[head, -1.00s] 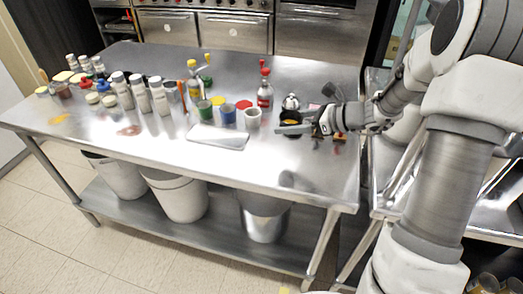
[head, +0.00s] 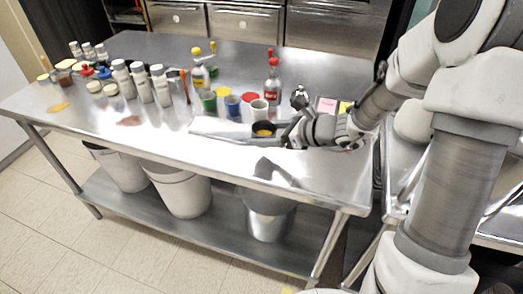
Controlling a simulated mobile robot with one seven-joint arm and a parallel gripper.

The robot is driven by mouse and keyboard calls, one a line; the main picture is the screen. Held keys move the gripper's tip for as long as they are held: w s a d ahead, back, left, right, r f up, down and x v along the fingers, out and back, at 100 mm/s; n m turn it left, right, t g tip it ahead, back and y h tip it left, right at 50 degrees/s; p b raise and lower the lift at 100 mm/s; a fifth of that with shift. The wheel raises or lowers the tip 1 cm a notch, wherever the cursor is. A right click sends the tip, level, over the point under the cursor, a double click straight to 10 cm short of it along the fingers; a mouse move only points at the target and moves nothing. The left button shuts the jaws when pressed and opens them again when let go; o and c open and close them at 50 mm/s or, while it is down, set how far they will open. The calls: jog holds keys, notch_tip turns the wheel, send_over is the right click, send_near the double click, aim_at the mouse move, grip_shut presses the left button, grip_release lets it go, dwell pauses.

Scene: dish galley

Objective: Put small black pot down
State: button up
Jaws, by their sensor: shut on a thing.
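The small black pot (head: 264,130), with something yellow inside, shows at the right part of the steel table (head: 150,128). My gripper (head: 285,134) reaches in from the right and is shut on the pot at its right side; the fingers are small and partly hidden. The pot looks upright, near the right end of a flat pale tray (head: 207,127). A dark shadow or reflection lies on the table in front of it. I cannot tell whether the pot touches the surface.
Colored cups, including a blue cup (head: 232,105), and a red-capped bottle (head: 272,90) stand just behind. Several white bottles (head: 140,82) stand farther left. Pink and yellow squares (head: 326,105) lie behind my wrist. The table's front strip is clear.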

aim_at(261, 155)
jog(key=shift+s+a+f, duration=0.15)
jog(key=shift+a+f, duration=0.1)
jog(key=shift+a, duration=0.05)
jog(key=shift+f, duration=0.35)
jog(key=shift+f+b, duration=0.65)
jog(key=shift+f, duration=0.95)
jog(key=shift+f, duration=0.25)
jog(key=o, duration=1.5)
jog(key=shift+r, duration=0.1)
jog(key=shift+r, duration=0.1)
